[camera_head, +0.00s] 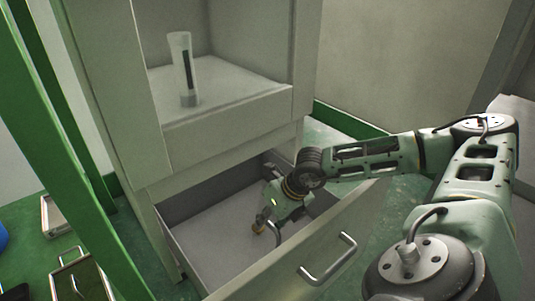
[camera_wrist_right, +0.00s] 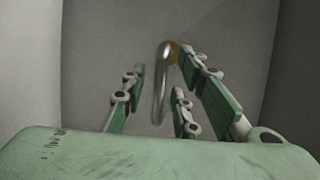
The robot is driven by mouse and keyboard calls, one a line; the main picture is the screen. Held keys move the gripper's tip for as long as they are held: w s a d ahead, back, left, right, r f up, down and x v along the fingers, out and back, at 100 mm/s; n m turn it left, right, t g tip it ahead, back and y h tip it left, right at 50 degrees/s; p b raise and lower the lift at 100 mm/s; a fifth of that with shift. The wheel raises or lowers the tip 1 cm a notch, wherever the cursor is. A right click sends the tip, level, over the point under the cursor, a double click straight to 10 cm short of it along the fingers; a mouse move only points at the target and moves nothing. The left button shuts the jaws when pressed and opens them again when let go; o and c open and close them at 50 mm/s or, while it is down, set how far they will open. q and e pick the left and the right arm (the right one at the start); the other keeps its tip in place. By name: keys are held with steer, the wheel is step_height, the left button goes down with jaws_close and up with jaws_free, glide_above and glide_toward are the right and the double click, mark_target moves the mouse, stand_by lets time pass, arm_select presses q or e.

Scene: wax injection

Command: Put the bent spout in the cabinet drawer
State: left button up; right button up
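The bent spout (camera_wrist_right: 160,85) is a curved silver tube with a brass-coloured end. In the right wrist view it sits between my right gripper's spread fingers (camera_wrist_right: 165,75), with its brass end close to the right-hand fingertip; I cannot tell whether they touch. In the head view the brass end (camera_head: 258,228) shows just below my right gripper (camera_head: 268,222), which points down inside the open cabinet drawer (camera_head: 205,245), low over its floor. The fingers stand apart. Most of the spout is hidden in the head view. My left gripper is not in view.
The drawer's front panel with its metal handle (camera_head: 328,260) stands pulled out below my right arm. Above the drawer, an open cabinet shelf (camera_head: 225,85) holds a clear cylinder (camera_head: 181,60) with a dark strip. A green frame post (camera_head: 70,150) stands at left.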

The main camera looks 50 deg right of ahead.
steer(key=shift+r, duration=0.2)
steer(key=p+v, duration=0.8)
steer(key=v, duration=0.4)
